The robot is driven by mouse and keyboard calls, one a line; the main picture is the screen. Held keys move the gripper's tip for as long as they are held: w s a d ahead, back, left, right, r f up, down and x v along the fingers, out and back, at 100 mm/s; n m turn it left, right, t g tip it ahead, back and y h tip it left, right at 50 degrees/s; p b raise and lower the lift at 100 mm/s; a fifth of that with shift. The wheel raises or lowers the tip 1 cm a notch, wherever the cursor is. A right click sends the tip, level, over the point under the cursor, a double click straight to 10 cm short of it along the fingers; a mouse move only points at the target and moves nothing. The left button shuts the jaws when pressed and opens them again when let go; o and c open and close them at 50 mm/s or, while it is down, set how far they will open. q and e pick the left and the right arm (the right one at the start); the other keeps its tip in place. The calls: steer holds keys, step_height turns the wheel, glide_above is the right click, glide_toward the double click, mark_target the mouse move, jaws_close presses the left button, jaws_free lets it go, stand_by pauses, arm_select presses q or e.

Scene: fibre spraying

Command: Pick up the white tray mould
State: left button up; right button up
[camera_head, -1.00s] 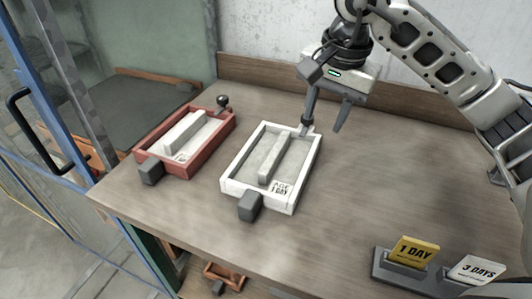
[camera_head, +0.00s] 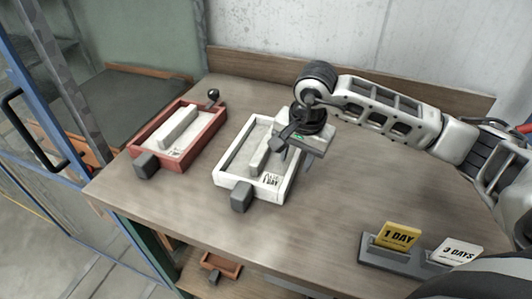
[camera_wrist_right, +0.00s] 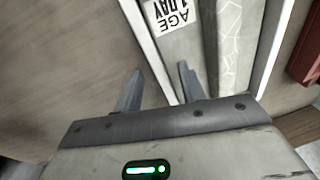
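The white tray mould (camera_head: 268,196) lies flat on the table, with a grey bar inside, a grey block handle at its front and an "AGE 1 DAY" label. My right gripper (camera_head: 296,158) is over the mould's right side, fingers pointing down, and hides part of that side. In the right wrist view, its two fingers (camera_wrist_right: 160,72) are apart. The mould's white side wall (camera_wrist_right: 146,40) runs between them, with the label and bar to the right. I cannot tell whether the fingers touch the wall. My left gripper is not in view.
A red tray mould (camera_head: 203,146) with a black knob stands left of the white one. A yellow "1 DAY" card (camera_head: 396,236) and a white "3 DAYS" card (camera_head: 459,252) stand in holders at front right. The table's front middle is clear.

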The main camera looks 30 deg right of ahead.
steer(key=shift+f, duration=0.25)
jaws_close()
steer(key=shift+w+r, duration=0.15)
steer(key=shift+w, duration=0.05)
steer(key=shift+r, duration=0.1)
